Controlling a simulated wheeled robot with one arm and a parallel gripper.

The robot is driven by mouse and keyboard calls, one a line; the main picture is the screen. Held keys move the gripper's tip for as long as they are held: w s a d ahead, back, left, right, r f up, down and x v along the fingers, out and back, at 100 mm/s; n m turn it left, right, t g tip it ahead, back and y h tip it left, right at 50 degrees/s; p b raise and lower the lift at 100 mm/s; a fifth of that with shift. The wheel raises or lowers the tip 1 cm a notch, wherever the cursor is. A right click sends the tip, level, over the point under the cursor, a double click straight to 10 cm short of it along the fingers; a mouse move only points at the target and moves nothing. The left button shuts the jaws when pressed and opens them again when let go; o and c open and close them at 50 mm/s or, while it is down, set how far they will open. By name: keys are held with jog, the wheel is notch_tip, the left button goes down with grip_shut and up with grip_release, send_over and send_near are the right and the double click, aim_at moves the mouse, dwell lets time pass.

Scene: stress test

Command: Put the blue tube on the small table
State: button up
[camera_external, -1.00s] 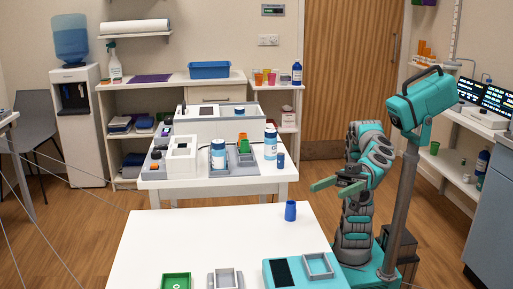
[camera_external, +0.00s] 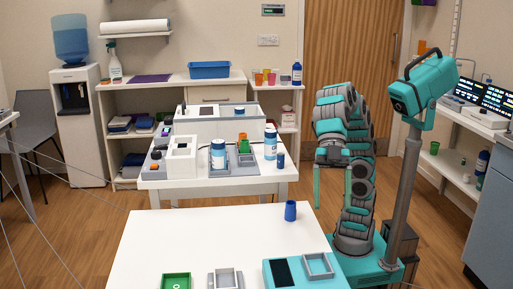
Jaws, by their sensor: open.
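A small blue tube (camera_external: 290,211) stands upright near the far right edge of the white front table (camera_external: 190,235). Another small dark blue cylinder (camera_external: 281,161) stands at the right edge of the white table behind (camera_external: 265,182). Which table is the small one, I cannot tell. My gripper (camera_external: 332,190) is open and empty, its two teal fingers pointing down and set wide apart. It is to the right of the blue tube in the picture and apart from it, beyond the table's right edge.
A green tray (camera_external: 176,282), a grey tray (camera_external: 226,280) and a teal device (camera_external: 290,275) lie along the front table's near edge. Its middle is clear. Blue-and-white bottles (camera_external: 218,154) and a white device (camera_external: 182,160) crowd the table behind. A teal camera head (camera_external: 425,90) stands on my column.

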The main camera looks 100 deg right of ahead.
jog(key=w+d+f+m+h, duration=0.2)
jog(key=w+d+h, duration=0.15)
jog(key=d, duration=0.45)
jog(key=m+h+p, duration=0.1)
jog(key=m+h, duration=0.1)
jog(key=h, duration=0.1)
send_near(289, 219)
jog(key=shift+d+p+x, duration=0.15)
jog(key=shift+d+x, duration=0.05)
jog(key=shift+x, duration=1.4)
jog(key=shift+d+p+x, duration=0.15)
jog(key=shift+d+x, duration=0.05)
jog(key=shift+x, duration=1.45)
jog(key=shift+f, duration=0.1)
grip_shut()
